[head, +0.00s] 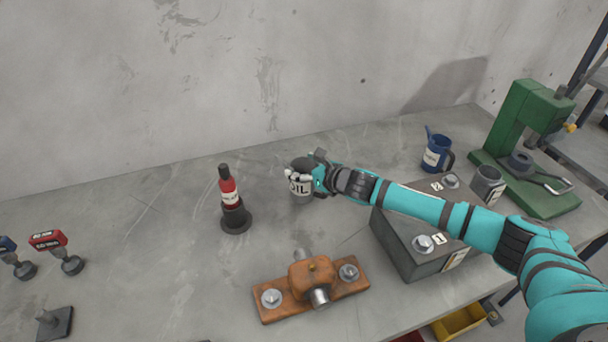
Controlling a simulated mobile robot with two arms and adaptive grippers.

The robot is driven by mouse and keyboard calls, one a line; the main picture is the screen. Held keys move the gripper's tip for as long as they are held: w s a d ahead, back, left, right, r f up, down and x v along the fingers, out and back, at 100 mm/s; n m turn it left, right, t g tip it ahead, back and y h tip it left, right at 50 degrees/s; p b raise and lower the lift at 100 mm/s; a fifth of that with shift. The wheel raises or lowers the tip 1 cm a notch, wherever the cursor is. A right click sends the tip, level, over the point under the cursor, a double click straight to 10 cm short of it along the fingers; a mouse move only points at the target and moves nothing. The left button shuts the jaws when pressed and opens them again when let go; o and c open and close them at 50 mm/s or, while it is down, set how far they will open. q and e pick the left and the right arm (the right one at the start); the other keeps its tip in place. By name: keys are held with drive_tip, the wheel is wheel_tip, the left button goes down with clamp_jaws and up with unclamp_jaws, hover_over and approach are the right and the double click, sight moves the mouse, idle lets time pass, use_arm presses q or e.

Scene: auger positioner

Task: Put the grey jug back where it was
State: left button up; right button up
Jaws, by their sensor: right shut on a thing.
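The grey jug (300,185), dark with a pale label reading OIL, is near the middle of the table towards the wall. My right gripper (318,178) reaches in from the right and is shut on it at its right side. The gripper covers part of the jug, and I cannot tell whether its base touches the table. The jug looks about upright. My left gripper is not in view.
A red bottle on a dark stand (231,200) is left of the jug. An orange block fixture (311,285) is in front. A grey box (400,240), blue jug (436,155), grey can (487,186) and green press (522,140) are right.

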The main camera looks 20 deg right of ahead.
sight(303, 193)
wheel_tip(303, 193, down, 3)
drive_tip(key=shift+p, duration=0.45)
drive_tip(key=shift+f, duration=0.15)
drive_tip(key=shift+f, duration=0.1)
drive_tip(key=o, duration=1.7)
drive_tip(key=shift+s, duration=0.1)
drive_tip(key=shift+o, duration=0.2)
